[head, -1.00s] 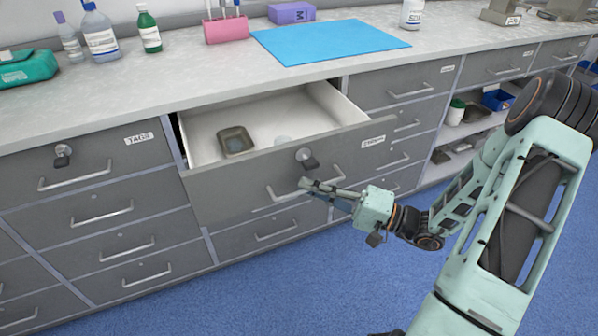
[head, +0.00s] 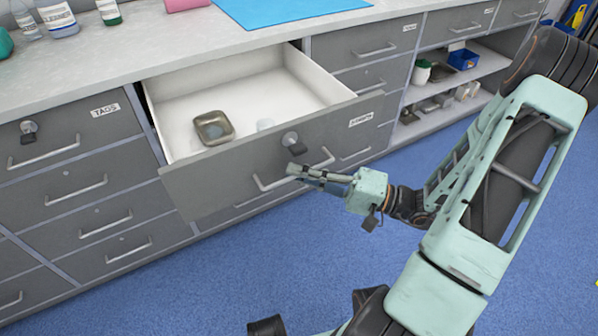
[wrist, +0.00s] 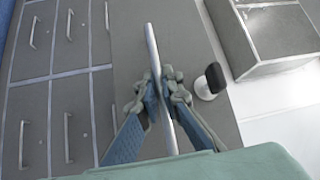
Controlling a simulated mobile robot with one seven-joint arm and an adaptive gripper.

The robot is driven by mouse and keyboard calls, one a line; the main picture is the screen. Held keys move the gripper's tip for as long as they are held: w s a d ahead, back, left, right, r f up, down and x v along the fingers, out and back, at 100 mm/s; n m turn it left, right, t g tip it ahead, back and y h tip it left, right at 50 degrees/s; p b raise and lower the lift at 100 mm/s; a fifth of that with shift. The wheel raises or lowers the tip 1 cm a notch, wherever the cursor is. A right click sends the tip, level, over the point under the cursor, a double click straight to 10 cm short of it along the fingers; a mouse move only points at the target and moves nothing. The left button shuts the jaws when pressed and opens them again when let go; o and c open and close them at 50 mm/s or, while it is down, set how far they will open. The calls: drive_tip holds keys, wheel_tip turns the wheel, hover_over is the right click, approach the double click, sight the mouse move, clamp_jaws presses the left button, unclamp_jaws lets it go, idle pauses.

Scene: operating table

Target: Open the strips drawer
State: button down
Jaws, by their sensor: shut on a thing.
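The strips drawer (head: 225,182) has a grey front with a small label at its upper right and stands well out of the cabinet. My gripper (head: 297,172) is at the drawer's bar handle (head: 266,186). In the wrist view my gripper's fingers (wrist: 163,98) are closed around the handle bar (wrist: 152,48), one on each side. A dark key or knob in a lock (wrist: 209,82) sits on the drawer front beside the handle.
The tags drawer (head: 70,150) at left is shut, with shut drawers below it. The counter (head: 150,45) holds bottles and a blue mat (head: 285,8). Open shelves (head: 450,95) are at right. The blue floor (head: 240,265) in front is clear.

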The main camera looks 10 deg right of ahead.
drive_tip(key=c, duration=2.1)
unclamp_jaws()
drive_tip(key=v, duration=1.2)
drive_tip(key=shift+r, duration=0.1)
